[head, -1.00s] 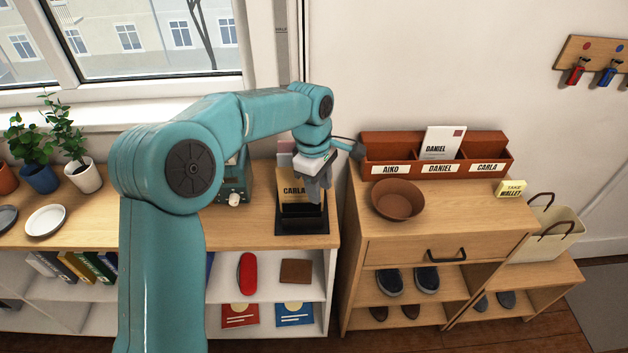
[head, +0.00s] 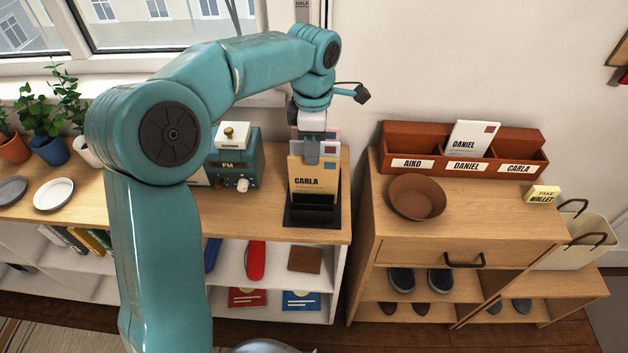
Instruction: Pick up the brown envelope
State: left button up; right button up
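The brown envelope (head: 303,186), marked CARLA, stands upright in a black holder (head: 316,217) on the low shelf unit's top. Other envelopes, one pinkish (head: 331,134), stand behind it. My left gripper (head: 312,155) points down at the envelope's top edge. One grey finger lies in front of the envelope's upper face. The other finger is hidden, so I cannot tell whether the gripper is shut on it. My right gripper is not in view.
A teal radio (head: 236,165) stands close left of the holder. To the right, a wooden cabinet carries a brown bowl (head: 417,197) and a red-brown letter sorter (head: 400,150) with AIKO, DANIEL and CARLA labels. A white DANIEL envelope (head: 470,139) stands in its middle slot.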

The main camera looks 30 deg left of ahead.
pick_arm(q)
jog(key=f, duration=0.2)
send_over(314, 182)
notch_tip(314, 182, down, 4)
jog(key=shift+w+a+f+p, duration=0.1)
jog(key=shift+w+f+p, duration=0.1)
jog(key=shift+f+p, duration=0.25)
grip_shut()
